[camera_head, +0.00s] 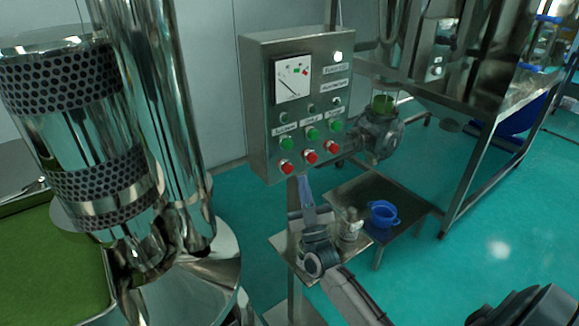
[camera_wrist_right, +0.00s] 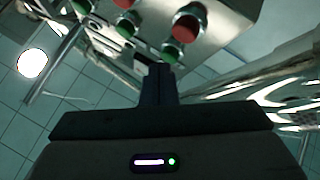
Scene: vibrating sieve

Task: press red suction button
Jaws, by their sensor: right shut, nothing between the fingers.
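A grey metal control panel (camera_head: 262,110) carries a row of green buttons above a row of red buttons. The left red button (camera_head: 286,168), the middle red button (camera_head: 310,157) and the right red button (camera_head: 332,147) all show. The small labels above the rows are hard to read. My right gripper (camera_head: 301,180) is shut and empty, its tip just below the left red button. I cannot tell if it touches the panel. In the right wrist view its closed fingers (camera_wrist_right: 159,72) point at the panel, with a large red button (camera_wrist_right: 188,24) above and right of them. My left gripper is not in view.
A tall shiny metal column (camera_head: 150,110) stands left of the panel. Open green floor (camera_head: 485,250) lies to the right.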

